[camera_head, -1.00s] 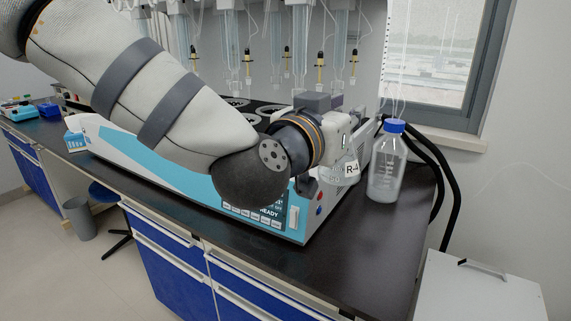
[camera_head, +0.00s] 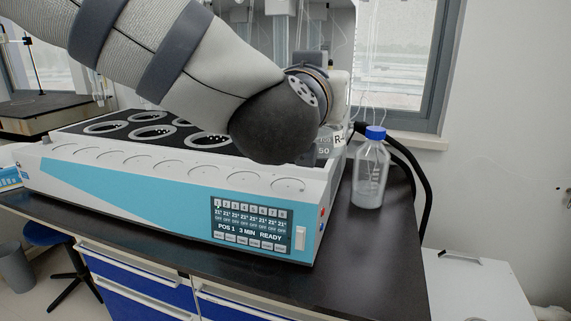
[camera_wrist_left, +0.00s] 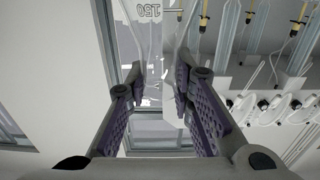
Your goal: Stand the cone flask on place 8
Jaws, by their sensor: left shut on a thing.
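The cone flask (camera_head: 325,150), clear glass with a white R- label and a 50 mark, shows beside my left wrist in the head view, partly hidden by my arm. My left gripper (camera_wrist_left: 160,72) is shut on it; in the wrist view see-through glass with a 150 mark shows beyond the fingers. The flask appears over the right end of the distiller (camera_head: 140,200); I cannot tell its height. The distiller has a black top with ring-shaped places (camera_head: 207,139) and shallow round marks along its front ledge. The rightmost rings are hidden behind my arm. My right gripper is out of view.
A clear bottle with a blue cap (camera_head: 371,170) stands on the dark bench (camera_head: 370,250) right of the distiller. Black hoses (camera_head: 424,190) run behind it. Glass tubes hang above the distiller. The front right bench top is clear. The display (camera_head: 250,225) reads POS 1, 3 MIN, READY.

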